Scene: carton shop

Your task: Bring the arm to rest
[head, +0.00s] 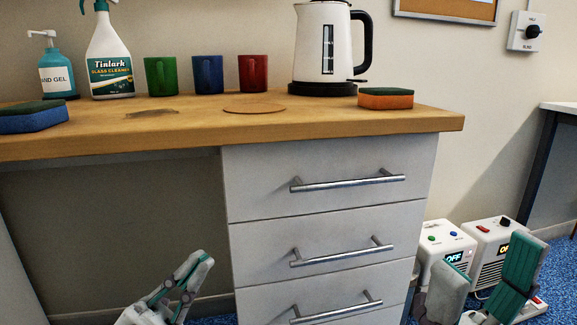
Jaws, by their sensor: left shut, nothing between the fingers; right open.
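My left gripper (193,273) is low in the head view, in front of the open space under the desk (300,122). It is shut and empty, below the desktop and left of the drawers. My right gripper (487,277) is at the lower right, right of the drawer unit. Its green-padded fingers are apart with nothing between them. Both grippers are clear of the desktop, and most of both arms is out of view.
The drawer unit (320,205) with metal handles stands between my grippers. White boxes with displays (492,236) are behind my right gripper. On the desk are a kettle (322,45), mugs (208,75), sponges (386,99), a spray bottle (108,55) and hand gel (57,75).

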